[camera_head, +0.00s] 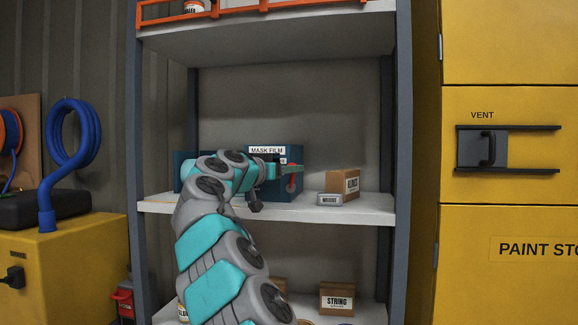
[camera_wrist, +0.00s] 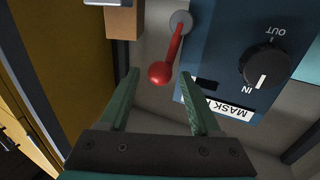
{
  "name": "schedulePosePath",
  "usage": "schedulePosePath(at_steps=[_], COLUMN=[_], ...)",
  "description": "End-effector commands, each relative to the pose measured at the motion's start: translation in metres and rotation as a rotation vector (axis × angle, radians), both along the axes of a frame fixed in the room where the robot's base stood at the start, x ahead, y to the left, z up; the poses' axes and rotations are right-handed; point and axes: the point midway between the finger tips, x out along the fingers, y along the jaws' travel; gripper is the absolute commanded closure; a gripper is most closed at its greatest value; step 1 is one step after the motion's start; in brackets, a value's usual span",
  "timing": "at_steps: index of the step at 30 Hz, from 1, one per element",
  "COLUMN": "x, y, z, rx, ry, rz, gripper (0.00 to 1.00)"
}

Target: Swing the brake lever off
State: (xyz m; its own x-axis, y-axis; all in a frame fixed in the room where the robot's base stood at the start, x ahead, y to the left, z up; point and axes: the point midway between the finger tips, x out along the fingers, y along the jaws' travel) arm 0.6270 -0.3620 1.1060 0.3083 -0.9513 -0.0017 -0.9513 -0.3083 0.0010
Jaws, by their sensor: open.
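The brake lever (camera_wrist: 174,48) is a red rod with a round red knob (camera_wrist: 160,73), on a grey pivot at the face of the blue mask film unit (camera_wrist: 221,40). In the head view the unit (camera_head: 283,155) stands on the middle shelf, and a little of the red lever (camera_head: 291,184) shows at its right end. My gripper (camera_wrist: 159,74) is open, with green fingers. In the wrist view the knob appears between the two fingertips; I cannot tell whether either touches it. In the head view my gripper (camera_head: 301,170) is at the unit's right end, and my arm hides much of the unit.
A black dial (camera_wrist: 265,65) marked IN and OUT is on the same unit face. A brown box (camera_head: 343,183) and a small grey tin (camera_head: 329,199) stand on the shelf to the right. Shelf posts (camera_head: 403,120) bound the bay. A yellow cabinet (camera_head: 505,130) stands further right.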

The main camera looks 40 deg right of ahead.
Motion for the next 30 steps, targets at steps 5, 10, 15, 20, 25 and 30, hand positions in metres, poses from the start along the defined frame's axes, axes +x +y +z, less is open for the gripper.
schedulePosePath(at_steps=[5, 10, 15, 20, 25, 30], x=[0.0025, 0.0029, 0.0029, 0.0030, 0.0028, 0.0029], y=[-0.0087, -0.0101, -0.0100, -0.0101, -0.0100, -0.0101], z=[0.0019, 0.0013, 0.0009, 0.0007, 0.0007, 0.0006], rx=[-0.003, -0.003, -0.002, -0.002, -0.001, -0.001], ry=[-0.002, -0.002, -0.002, -0.002, -0.001, 0.000], rz=[0.000, 0.000, 0.000, 0.000, 0.000, 0.000], gripper=[0.36, 0.36, 0.40, 0.58, 0.78, 0.97])
